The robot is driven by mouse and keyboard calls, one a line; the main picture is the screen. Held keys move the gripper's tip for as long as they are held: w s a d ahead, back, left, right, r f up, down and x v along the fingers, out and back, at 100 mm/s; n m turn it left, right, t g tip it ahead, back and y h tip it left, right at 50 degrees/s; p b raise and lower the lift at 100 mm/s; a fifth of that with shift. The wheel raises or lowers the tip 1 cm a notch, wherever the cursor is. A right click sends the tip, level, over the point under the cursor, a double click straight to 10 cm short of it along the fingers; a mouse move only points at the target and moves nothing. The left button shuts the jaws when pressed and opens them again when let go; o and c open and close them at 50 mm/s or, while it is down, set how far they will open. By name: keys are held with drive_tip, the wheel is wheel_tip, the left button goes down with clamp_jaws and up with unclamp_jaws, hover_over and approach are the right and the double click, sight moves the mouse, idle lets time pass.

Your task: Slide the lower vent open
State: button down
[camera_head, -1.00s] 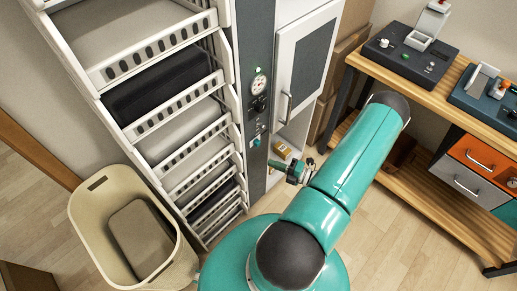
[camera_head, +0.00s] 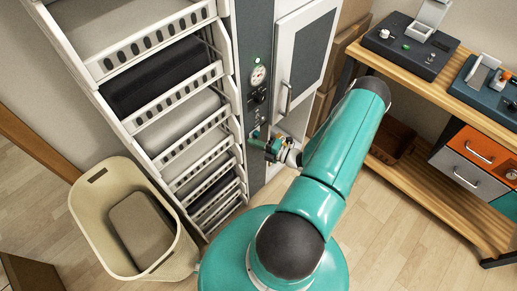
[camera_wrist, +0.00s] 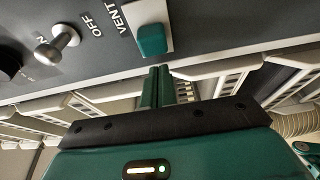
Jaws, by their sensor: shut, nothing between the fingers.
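The vent slider is a teal knob (camera_wrist: 152,40) on a pale plate, with the word VENT printed beside it, in the wrist view. It sits on the dark control panel (camera_wrist: 205,28). My gripper (camera_wrist: 158,73) is shut and empty, its two green fingertips together just below the knob in the picture. I cannot tell whether the tips touch the knob or its plate. In the head view my gripper (camera_head: 256,141) is at the lower part of the tall dark panel (camera_head: 256,30), and the slider cannot be clearly told apart from it there.
A metal toggle switch (camera_wrist: 58,46) marked OFF and a black knob (camera_wrist: 9,67) sit left of the slider. A gauge (camera_head: 258,75) is higher up the panel. A slatted tray rack (camera_head: 165,100) stands left, a white cabinet door (camera_head: 306,48) right. A beige bin (camera_head: 100,225) is at lower left.

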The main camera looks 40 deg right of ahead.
sight(257, 130)
drive_tip(key=shift+d, duration=0.9)
drive_tip(key=shift+w+d, duration=0.1)
drive_tip(key=shift+d, duration=2.1)
drive_tip(key=shift+d, duration=0.1)
